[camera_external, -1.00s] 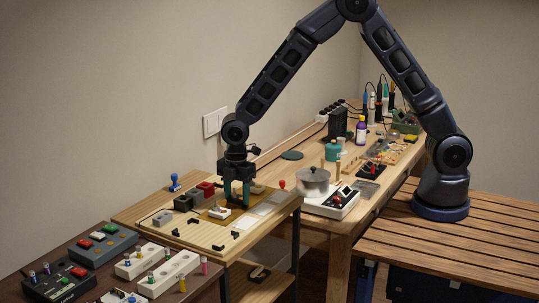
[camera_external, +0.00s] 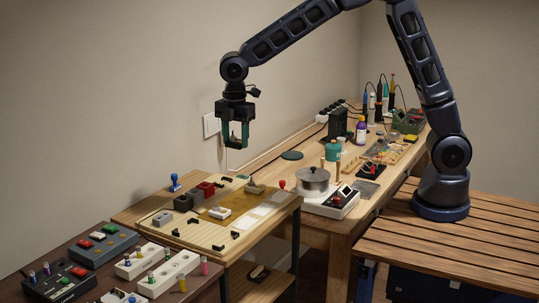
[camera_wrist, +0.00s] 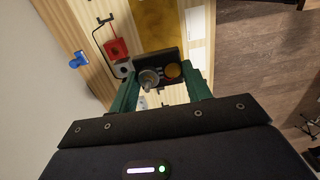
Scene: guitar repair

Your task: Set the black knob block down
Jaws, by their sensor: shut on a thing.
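My gripper (camera_external: 236,143) is shut on the black knob block (camera_wrist: 170,68) and holds it in the air, well above the light wooden board (camera_external: 193,236). In the wrist view, the block sits between the two green fingers (camera_wrist: 160,88). A grey knob and a round gold disc show on its face. In the external view, the block is small and dark between the fingers, and its details cannot be made out.
On the board stand a red block (camera_external: 206,188), grey blocks (camera_external: 162,217), a white piece (camera_external: 219,212) on a brown mat, and small black brackets. A blue-topped knob (camera_external: 175,182) and a red-topped knob (camera_external: 282,184) stand near its edges. A pot (camera_external: 313,181) is on the workbench.

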